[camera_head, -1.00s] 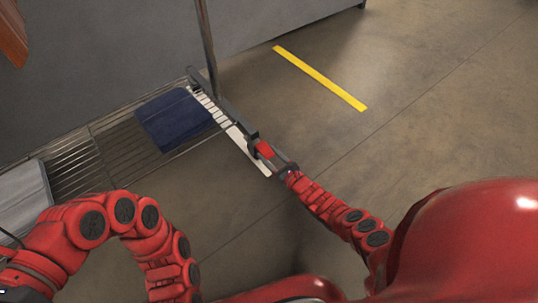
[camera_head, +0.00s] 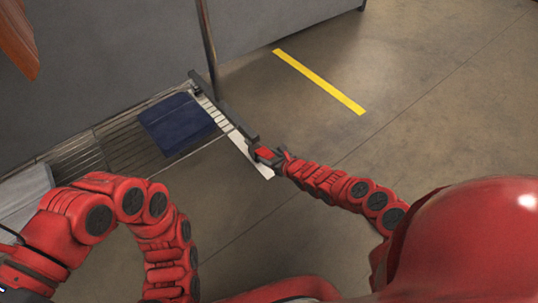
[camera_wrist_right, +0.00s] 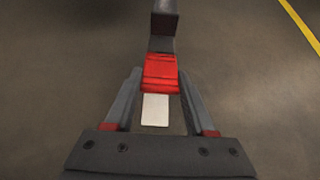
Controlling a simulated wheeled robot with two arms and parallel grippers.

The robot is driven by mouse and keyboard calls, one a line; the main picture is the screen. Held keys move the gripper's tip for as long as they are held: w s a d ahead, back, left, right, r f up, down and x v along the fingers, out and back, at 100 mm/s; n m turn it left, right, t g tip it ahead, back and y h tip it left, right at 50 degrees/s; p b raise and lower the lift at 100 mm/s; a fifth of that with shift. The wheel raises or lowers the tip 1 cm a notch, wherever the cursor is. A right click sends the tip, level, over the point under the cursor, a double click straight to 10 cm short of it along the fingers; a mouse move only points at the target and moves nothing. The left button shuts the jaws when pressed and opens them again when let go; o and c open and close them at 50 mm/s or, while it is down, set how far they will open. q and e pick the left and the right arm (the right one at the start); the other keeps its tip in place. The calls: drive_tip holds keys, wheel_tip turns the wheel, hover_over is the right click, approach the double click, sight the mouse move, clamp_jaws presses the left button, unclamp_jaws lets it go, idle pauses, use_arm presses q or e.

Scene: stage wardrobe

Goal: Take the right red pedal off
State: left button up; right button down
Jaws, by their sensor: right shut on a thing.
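The right red pedal (camera_head: 264,153) sits at the near end of the dark bar of the rack's foot. It also shows in the right wrist view (camera_wrist_right: 161,73), in line with the dark bar end (camera_wrist_right: 163,25). My right gripper (camera_head: 272,156) reaches it from the right and is shut on it. In the right wrist view my right gripper's fingers (camera_wrist_right: 160,78) stand on both sides of the red pedal. My left arm bends at the lower left of the head view; its gripper is out of view.
A folded dark blue cloth (camera_head: 178,124) lies on the wire shelf (camera_head: 130,150) left of the bar. An upright post (camera_head: 207,45) rises at the bar's far end. A white strip (camera_head: 240,146) lies along the bar. Floor with a yellow line (camera_head: 320,82) is clear to the right.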

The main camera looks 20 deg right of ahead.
idle(0.4)
drive_tip(key=shift+c, duration=1.2)
unclamp_jaws()
